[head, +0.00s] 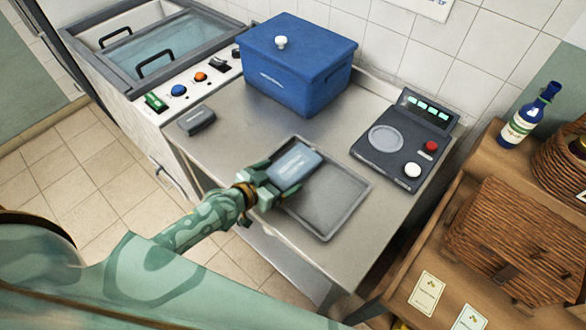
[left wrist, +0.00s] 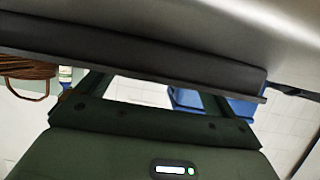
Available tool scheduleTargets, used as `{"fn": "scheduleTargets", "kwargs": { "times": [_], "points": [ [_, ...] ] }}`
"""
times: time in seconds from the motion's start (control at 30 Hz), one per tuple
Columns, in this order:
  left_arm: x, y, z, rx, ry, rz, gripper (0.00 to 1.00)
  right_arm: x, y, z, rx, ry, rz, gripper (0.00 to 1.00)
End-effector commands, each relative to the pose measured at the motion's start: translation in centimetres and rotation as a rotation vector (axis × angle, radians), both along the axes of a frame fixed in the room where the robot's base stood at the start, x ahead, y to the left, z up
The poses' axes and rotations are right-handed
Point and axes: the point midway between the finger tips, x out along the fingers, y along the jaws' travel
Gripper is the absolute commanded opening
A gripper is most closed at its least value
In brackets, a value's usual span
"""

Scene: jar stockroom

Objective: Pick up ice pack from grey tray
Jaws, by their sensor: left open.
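The ice pack (head: 294,167) is a small blue-grey block with a pale label. It lies at the far left end of the shallow grey tray (head: 338,199) on the steel counter. My left gripper (head: 268,184) is open at the tray's left edge, with its fingers close to the near left end of the ice pack. I cannot tell whether they touch it. In the left wrist view the gripper body (left wrist: 150,150) fills the bottom, and the ice pack cannot be made out. My right gripper is not in view.
A blue lidded box (head: 296,68) stands behind the tray. A dark scale (head: 405,140) sits to the right and a small dark grey block (head: 197,120) to the left. A wooden shelf with a wicker basket (head: 520,240) and a bottle (head: 528,115) is at right.

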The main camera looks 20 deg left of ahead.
Motion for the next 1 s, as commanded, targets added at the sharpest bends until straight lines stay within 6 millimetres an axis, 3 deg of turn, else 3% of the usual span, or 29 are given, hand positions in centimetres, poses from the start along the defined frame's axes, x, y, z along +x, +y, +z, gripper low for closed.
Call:
{"fn": "scheduleTargets", "kwargs": {
  "times": [0.13,0.37,0.53,0.83,1.0],
  "points": [
    [1.4,-0.5,-0.8,0.002,0.000,0.001,0.93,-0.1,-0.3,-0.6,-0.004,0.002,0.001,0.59],
    [1.5,-0.5,-0.7,0.002,0.000,0.000,0.93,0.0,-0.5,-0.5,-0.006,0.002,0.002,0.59],
    [1.5,-0.5,-0.7,0.002,0.000,0.001,0.45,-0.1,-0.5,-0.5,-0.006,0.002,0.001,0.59],
    [1.5,-0.5,-0.4,0.001,-0.002,0.001,0.45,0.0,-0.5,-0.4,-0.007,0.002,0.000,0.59],
    [1.5,-0.5,1.3,0.000,-0.004,0.001,0.45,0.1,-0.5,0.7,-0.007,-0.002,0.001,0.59]
  ]
}}
